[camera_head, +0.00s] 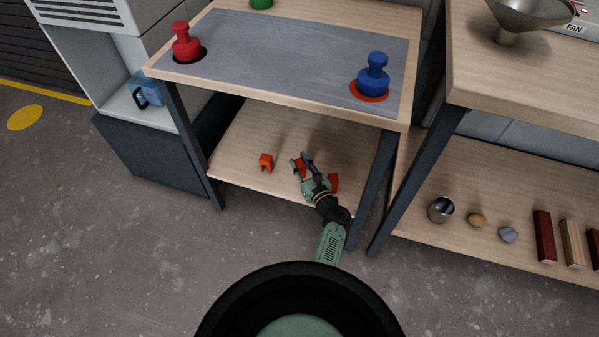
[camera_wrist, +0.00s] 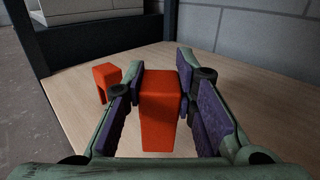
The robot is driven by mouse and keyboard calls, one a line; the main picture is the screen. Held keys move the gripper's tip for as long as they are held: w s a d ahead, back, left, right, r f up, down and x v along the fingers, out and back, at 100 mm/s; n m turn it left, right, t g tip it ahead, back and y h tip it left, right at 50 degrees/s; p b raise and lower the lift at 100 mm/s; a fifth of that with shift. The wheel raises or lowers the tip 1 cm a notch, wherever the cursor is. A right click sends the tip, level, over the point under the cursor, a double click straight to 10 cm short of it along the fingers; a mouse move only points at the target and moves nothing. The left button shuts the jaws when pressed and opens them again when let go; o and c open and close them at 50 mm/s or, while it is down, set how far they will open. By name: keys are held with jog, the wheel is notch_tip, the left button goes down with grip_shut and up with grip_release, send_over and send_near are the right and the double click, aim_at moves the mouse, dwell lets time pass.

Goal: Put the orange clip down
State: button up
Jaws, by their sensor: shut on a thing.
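My gripper (camera_head: 303,163) is over the lower shelf (camera_head: 245,140) of the wooden bench, reaching in from the front. It is shut on an orange clip (camera_wrist: 160,105), a blocky piece between the two purple-padded fingers; it also shows in the head view (camera_head: 300,169). I cannot tell whether the held clip touches the shelf. A second orange clip (camera_head: 266,162) stands on the shelf to the left of my gripper; it also shows in the wrist view (camera_wrist: 106,80). Another orange piece (camera_head: 333,183) shows just right of my gripper, partly hidden by it.
The bench top above holds a red knobbed piece (camera_head: 186,44), a blue one (camera_head: 373,76) and a green one (camera_head: 261,3). Dark legs (camera_head: 380,175) frame the shelf. The shelf's back left is clear. A second bench at right holds a metal cup (camera_head: 440,209) and blocks.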

aim_at(302, 174)
jog(key=shift+w+a, duration=0.1)
jog(key=shift+w, duration=0.1)
notch_tip(302, 174, down, 4)
jog(key=b, duration=0.3)
jog(key=shift+r, duration=0.3)
jog(key=shift+f, duration=0.2)
jog(key=o, duration=0.9)
jog(key=shift+o, duration=0.2)
